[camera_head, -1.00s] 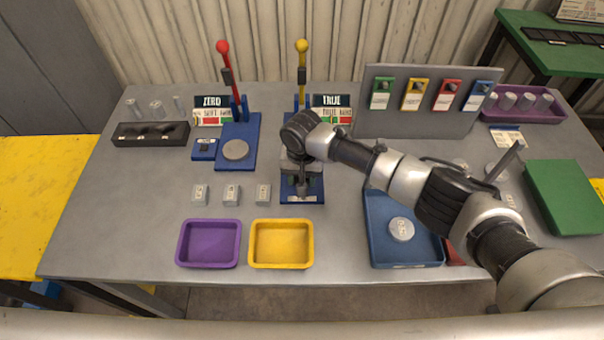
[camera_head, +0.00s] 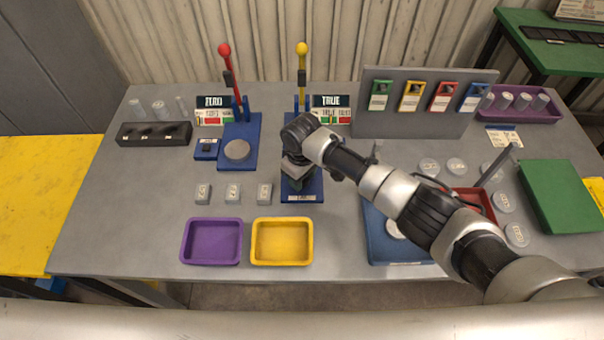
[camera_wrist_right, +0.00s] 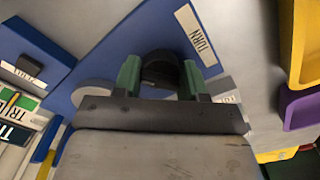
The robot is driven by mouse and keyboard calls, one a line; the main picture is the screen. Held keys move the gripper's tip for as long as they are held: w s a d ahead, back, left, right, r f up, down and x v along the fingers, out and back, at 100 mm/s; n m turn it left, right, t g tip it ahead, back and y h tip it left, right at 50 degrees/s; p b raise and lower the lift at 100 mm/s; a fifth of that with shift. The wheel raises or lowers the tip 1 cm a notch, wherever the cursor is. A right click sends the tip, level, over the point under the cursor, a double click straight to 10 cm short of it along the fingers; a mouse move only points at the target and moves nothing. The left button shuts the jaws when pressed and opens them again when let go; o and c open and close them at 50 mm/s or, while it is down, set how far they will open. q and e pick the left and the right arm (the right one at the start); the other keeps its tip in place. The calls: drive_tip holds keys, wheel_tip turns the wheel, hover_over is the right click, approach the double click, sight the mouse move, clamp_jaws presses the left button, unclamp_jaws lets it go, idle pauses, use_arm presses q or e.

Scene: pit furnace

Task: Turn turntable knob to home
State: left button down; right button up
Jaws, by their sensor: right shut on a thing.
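The turntable station is a blue base (camera_head: 302,188) with a plate marked TURN, below the yellow-handled lever. It also shows in the right wrist view (camera_wrist_right: 170,35). My right gripper (camera_wrist_right: 160,82) points down over this base, its green fingertips on either side of a dark round knob (camera_wrist_right: 160,66). It is shut on the knob. A grey disc (camera_wrist_right: 92,90) shows beside the fingers, partly hidden by the gripper. In the head view my right wrist hides the knob and most of the turntable. My left gripper is not in view.
A yellow tray (camera_head: 282,262) and a purple tray (camera_head: 184,240) stand in front. Small grey blocks (camera_head: 233,192) lie left of the base. The yellow lever (camera_head: 301,72) and red lever (camera_head: 231,72) rise behind. A blue tray (camera_head: 380,245) lies under my right arm.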

drive_tip(key=n, duration=0.5)
drive_tip(key=shift+n, duration=0.3)
drive_tip(key=n, duration=0.5)
drive_tip(key=shift+n, duration=0.3)
drive_tip(key=o, duration=0.9)
wheel_tip(320, 180, up, 11)
drive_tip(key=shift+f+b, duration=0.1)
drive_tip(key=shift+b, duration=0.4)
